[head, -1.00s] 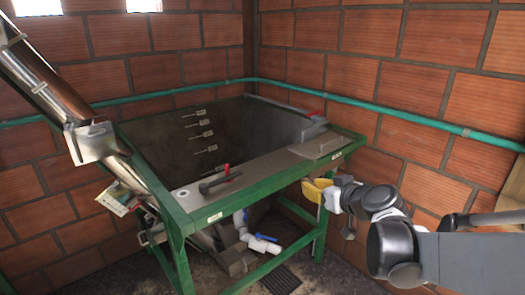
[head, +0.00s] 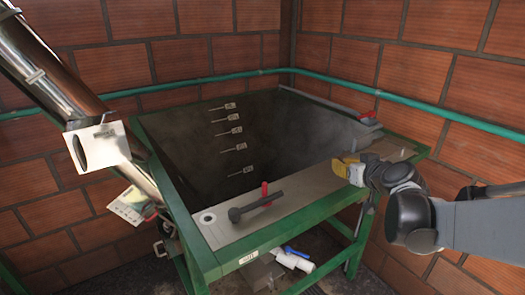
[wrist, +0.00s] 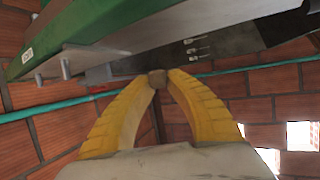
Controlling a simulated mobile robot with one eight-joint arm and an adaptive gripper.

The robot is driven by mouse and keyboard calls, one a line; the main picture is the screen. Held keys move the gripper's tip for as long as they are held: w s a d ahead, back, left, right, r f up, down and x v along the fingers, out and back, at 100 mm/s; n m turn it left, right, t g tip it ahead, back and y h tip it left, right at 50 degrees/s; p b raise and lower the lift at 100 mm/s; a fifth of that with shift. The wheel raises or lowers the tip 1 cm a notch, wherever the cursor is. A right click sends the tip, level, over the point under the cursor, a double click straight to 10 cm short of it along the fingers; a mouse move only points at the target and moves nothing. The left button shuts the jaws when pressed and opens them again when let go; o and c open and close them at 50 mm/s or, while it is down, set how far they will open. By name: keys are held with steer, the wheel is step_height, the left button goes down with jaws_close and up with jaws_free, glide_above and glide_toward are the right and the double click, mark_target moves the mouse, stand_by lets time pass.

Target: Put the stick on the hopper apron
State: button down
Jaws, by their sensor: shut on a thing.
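The hopper apron (head: 300,202) is the flat grey ledge along the front of the green-framed hopper (head: 150,122). My gripper (head: 341,167) shows as yellow fingers over the apron's right part in the head view; whether it touches the apron cannot be told. In the wrist view, my gripper (wrist: 158,77) has its curved yellow fingers closed on the small grey-brown end of the stick (wrist: 157,79). The rest of the stick is hidden, and in the head view I cannot make it out. The hopper's green edge (wrist: 75,32) crosses the top left of the wrist view.
A black handle with a red lever (head: 262,202) and a round fitting (head: 208,218) sit on the apron's left part. Another red-handled part (head: 368,116) is at the back right corner. The steel elevator tube (head: 50,75) slants at left. The apron's middle is clear.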

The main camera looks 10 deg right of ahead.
mark_target(329, 181)
steer(key=w+f, duration=0.1)
steer(key=w, duration=0.1)
steer(key=w+a+f+b, duration=0.1)
steer(key=w, duration=0.1)
steer(key=shift+f, duration=0.4)
step_height(329, 181, down, 4)
steer(key=shift+r+b, duration=0.1)
steer(key=shift+b, duration=1)
steer(key=shift+r, duration=0.1)
steer(key=c, duration=1.4)
jaws_free()
